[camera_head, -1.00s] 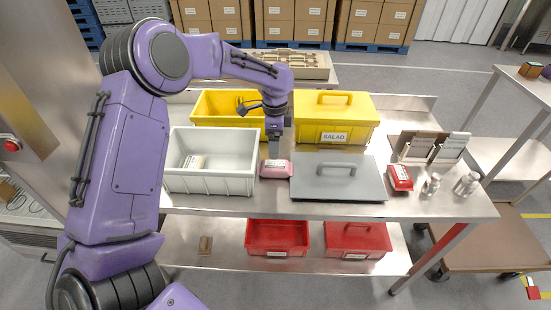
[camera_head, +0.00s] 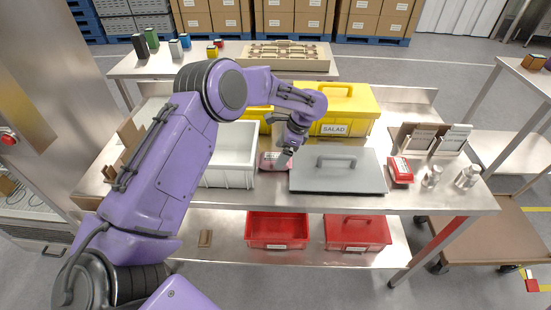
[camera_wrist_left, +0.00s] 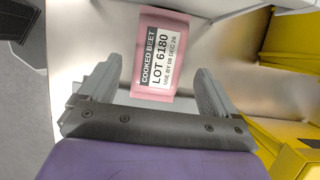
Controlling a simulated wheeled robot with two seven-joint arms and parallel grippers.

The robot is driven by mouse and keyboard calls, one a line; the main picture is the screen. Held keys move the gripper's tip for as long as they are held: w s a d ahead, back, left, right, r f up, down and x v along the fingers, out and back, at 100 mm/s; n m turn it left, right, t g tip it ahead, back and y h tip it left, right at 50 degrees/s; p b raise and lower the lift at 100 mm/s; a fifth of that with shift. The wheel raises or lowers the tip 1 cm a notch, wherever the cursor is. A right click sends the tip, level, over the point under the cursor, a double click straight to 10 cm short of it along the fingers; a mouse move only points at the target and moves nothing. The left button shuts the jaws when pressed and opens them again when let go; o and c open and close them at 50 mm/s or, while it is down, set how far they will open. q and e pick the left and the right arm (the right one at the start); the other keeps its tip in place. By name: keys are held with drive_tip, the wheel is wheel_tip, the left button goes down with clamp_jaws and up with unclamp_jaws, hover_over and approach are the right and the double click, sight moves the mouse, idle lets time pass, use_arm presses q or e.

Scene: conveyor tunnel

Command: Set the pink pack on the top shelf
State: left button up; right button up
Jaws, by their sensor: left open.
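The pink pack (camera_head: 267,166) lies on the steel work surface between a white bin and a grey lid. In the left wrist view the pink pack (camera_wrist_left: 145,28) shows a "COOKED BEET LOT 6180" label. My left gripper (camera_head: 288,152) is open over the pack in the head view and hides part of it. In the wrist view the pack's near end lies between the two open fingers (camera_wrist_left: 158,80), with a gap on each side. I cannot tell how high the fingers are above the surface. My right gripper is in neither view.
The white bin (camera_head: 228,178) stands left of the pack, the grey lid (camera_head: 310,182) right. Yellow boxes stand behind, one marked SALAD (camera_head: 362,103). A red pack (camera_head: 401,171) and shakers (camera_head: 432,178) are farther right. Red bins (camera_head: 277,231) sit on the lower shelf (camera_head: 226,248).

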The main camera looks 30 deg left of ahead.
sight(276, 157)
use_arm(q)
drive_tip(key=shift+s+x, duration=0.2)
drive_tip(key=shift+x, duration=0.95)
drive_tip(key=shift+s+a+f, duration=0.1)
drive_tip(key=shift+a+f, duration=0.15)
drive_tip(key=shift+a, duration=0.05)
drive_tip(key=shift+d+r, duration=0.1)
drive_tip(key=c, duration=1.4)
